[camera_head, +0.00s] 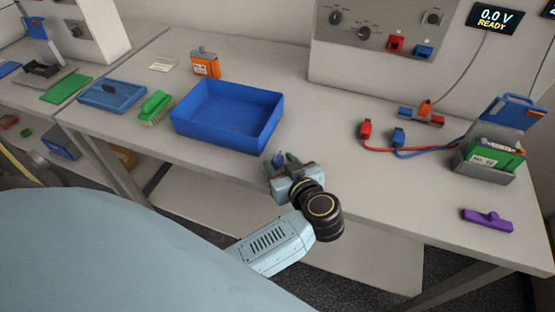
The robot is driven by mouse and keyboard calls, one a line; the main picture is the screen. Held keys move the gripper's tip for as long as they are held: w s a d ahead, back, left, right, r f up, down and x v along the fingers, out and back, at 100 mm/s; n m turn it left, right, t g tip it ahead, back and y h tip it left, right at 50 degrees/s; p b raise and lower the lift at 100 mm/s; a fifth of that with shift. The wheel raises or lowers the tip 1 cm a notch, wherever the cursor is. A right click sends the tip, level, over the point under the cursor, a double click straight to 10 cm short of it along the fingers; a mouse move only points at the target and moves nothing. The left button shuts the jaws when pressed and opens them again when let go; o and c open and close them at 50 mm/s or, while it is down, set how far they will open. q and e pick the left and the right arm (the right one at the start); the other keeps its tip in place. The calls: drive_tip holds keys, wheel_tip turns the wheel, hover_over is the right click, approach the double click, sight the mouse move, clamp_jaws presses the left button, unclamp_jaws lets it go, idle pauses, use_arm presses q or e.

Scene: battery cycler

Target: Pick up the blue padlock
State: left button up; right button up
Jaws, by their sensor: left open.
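My left gripper (281,160) is over the front edge of the bench, just in front of the blue bin's right corner, with its fingers pointing away from me. It is open. A small blue object (278,157) shows at its fingertips and looks like the blue padlock; it is partly hidden by the fingers, and I cannot tell if they touch it. My right gripper is not in view.
Red and blue cable plugs (365,130), a holder with a green battery (493,153) and a purple object (487,219) are to the right. Bench between is clear.

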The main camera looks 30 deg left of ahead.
use_arm(q)
drive_tip(key=c, duration=0.8)
